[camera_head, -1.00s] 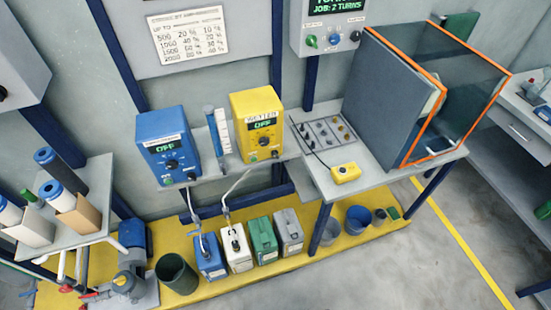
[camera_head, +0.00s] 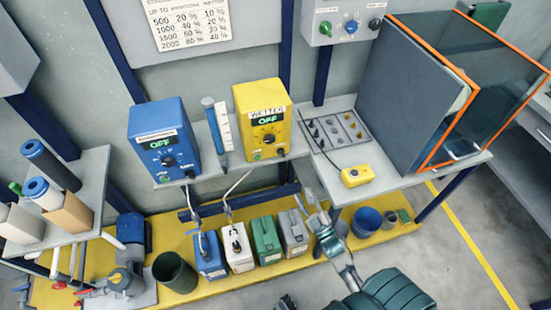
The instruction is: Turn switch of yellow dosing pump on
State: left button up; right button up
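The yellow dosing pump (camera_head: 262,118) is a box on the wall shelf. Its label seems to read WETTER and its green display shows OFF. Below the display are a dark knob (camera_head: 269,138) and a small green spot, perhaps a light or button (camera_head: 257,156). My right gripper (camera_head: 314,207) reaches in from the lower right, below and to the right of the pump and apart from it. Its fingers look spread, with nothing seen between them. I cannot make out my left gripper; a small dark part at the bottom edge is too cut off to identify.
A blue dosing pump (camera_head: 163,141), also showing OFF, stands left of a clear-and-blue cylinder (camera_head: 216,132). A yellow pendant box (camera_head: 357,176) and a switch panel (camera_head: 335,130) lie on the bench. Several canisters stand below on the yellow platform (camera_head: 223,285).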

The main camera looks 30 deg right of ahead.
aim_at(283, 156)
jog(key=x, duration=1.5)
jog(key=shift+d, duration=0.4)
jog(key=shift+w+a+r, duration=0.1)
jog(key=shift+w+a, duration=0.2)
jog(key=shift+d, duration=0.15)
jog(key=c, duration=0.6)
pick_arm(q)
jog(key=shift+s+d+r, duration=0.1)
jog(key=shift+d+r, duration=0.15)
jog(key=shift+r, duration=0.3)
pick_arm(e)
jog(key=shift+d, duration=0.15)
grip_shut()
